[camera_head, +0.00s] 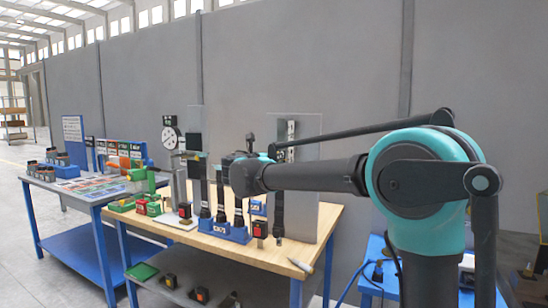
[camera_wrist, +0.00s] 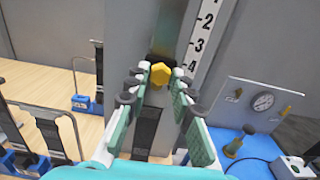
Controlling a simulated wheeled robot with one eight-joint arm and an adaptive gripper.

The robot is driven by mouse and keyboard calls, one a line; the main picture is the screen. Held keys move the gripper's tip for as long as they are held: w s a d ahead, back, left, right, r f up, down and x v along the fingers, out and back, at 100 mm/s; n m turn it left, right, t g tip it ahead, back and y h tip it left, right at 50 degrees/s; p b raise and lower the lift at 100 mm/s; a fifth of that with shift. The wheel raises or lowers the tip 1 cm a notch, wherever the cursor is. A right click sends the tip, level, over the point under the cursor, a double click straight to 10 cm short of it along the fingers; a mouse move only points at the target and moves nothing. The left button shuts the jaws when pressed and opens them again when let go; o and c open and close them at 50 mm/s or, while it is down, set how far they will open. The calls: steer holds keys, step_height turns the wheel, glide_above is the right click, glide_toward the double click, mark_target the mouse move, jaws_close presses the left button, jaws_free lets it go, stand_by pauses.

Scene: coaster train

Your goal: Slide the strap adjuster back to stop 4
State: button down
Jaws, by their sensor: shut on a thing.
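The strap adjuster shows its yellow six-sided knob (camera_wrist: 160,74) in the wrist view, in front of a grey upright panel (camera_wrist: 150,30). My gripper (camera_wrist: 160,72) has its fingertips on both sides of the knob and is shut on it. A white number scale (camera_wrist: 205,30) runs down the panel to the right, with 2, 3 and 4 readable. The knob is about level with the 4 in this slanted view; exact alignment is unclear. A dark strap (camera_wrist: 146,128) hangs below, between my fingers. In the head view the strap (camera_head: 279,205) shows, while my arm hides the knob.
The wooden bench (camera_head: 325,220) holds a blue strap stand (camera_head: 225,230) left of the panel and a dial gauge (camera_head: 171,138) on a post. A blue bench (camera_head: 375,290) stands to the right. In the wrist view, a gauge board (camera_wrist: 262,105) stands to the right.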

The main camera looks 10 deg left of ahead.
step_height(320, 180, up, 3)
steer(key=shift+r, duration=0.1)
stand_by(0.3)
steer(key=c, duration=1.3)
jaws_free()
steer(key=shift+s, duration=0.1)
steer(key=v, duration=1.1)
steer(key=shift+s+a, duration=0.15)
steer(key=shift+s, duration=0.25)
